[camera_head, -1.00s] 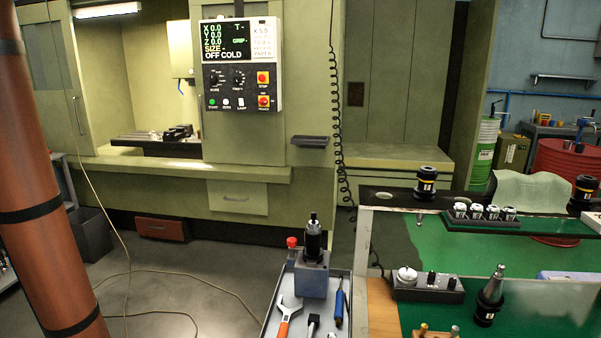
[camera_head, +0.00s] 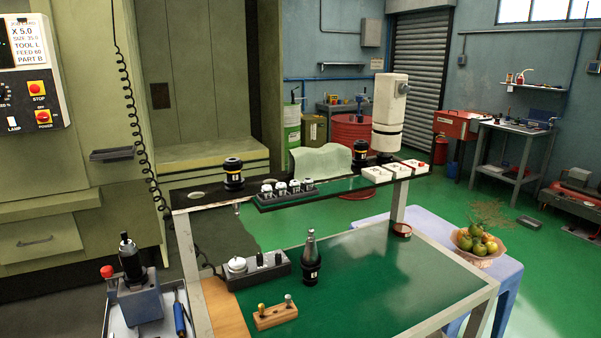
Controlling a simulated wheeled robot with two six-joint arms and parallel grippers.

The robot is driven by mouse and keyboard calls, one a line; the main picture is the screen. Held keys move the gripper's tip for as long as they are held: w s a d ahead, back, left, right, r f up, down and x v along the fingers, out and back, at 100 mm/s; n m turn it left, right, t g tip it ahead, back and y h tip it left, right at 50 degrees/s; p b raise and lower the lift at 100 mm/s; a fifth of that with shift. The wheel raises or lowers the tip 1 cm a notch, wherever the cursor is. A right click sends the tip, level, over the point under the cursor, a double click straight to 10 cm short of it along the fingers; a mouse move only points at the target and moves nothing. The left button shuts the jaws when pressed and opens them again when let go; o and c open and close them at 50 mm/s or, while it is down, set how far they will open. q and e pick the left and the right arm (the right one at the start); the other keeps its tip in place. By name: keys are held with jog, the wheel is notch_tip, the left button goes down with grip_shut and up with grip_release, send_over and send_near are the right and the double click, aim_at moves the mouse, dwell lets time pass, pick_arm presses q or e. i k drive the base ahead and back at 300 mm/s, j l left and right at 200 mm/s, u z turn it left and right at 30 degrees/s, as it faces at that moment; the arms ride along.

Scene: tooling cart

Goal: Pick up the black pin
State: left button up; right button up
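No separate part that I can clearly tell as the black pin shows. A small wooden block (camera_head: 275,316) on the green lower shelf holds a brass-coloured pin (camera_head: 262,309) and a greyish pin (camera_head: 288,300), both upright. A black holder with a grey tapered top (camera_head: 311,262) stands upright behind the block. A dark tool (camera_head: 128,258) stands upright in a blue-grey fixture (camera_head: 136,300) at the lower left. Neither of my grippers is in view.
A fruit bowl (camera_head: 479,247) stands beyond.

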aim_at(124, 235)
jog(key=j+u, duration=0.25)
jog(key=u, duration=0.25)
jog(key=i+j+u, duration=0.15)
jog(key=u, duration=0.3)
